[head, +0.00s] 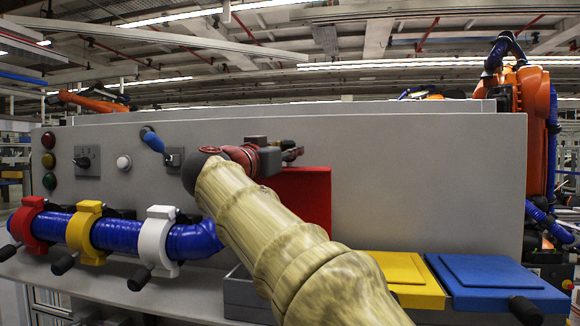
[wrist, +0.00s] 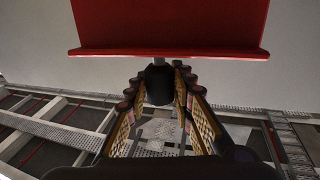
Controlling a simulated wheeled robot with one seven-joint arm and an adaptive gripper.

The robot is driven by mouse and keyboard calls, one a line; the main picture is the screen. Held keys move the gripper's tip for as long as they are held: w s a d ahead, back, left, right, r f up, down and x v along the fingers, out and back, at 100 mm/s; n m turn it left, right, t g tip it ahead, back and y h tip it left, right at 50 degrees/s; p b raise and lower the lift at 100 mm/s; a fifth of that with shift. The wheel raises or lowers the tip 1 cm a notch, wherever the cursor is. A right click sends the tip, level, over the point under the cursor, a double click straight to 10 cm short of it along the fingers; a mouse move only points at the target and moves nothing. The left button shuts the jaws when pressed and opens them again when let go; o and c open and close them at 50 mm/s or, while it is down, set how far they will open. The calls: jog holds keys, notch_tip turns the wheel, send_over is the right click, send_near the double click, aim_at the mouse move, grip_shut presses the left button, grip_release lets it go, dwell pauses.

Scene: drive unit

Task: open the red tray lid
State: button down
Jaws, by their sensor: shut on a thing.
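The red tray lid (head: 305,195) stands raised, close to upright, against the grey panel in the head view. My arm hides its left part. The lid's red face and lower edge fill the top of the wrist view (wrist: 168,25). A dark handle (wrist: 159,88) sticks out from the lid on a short stem. My gripper (head: 292,154) is at the lid's upper edge, and in the wrist view its fingers close around the handle. The grey tray (head: 245,295) shows low beside my arm, mostly hidden, so I cannot see into it.
A yellow lid (head: 405,278) and a blue lid (head: 495,282) lie flat to the right. A blue hose (head: 115,234) with red, yellow and white clamps runs along the left. A blue-handled switch (head: 152,140) and several buttons sit on the panel.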

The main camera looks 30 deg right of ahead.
jog(key=shift+s+a+f+b, duration=0.15)
jog(key=shift+s+a+b, duration=0.1)
jog(key=shift+b, duration=0.35)
jog(key=c, duration=1.5)
grip_release()
jog(key=shift+a, duration=0.15)
jog(key=v, duration=1.2)
jog(key=shift+f, duration=0.1)
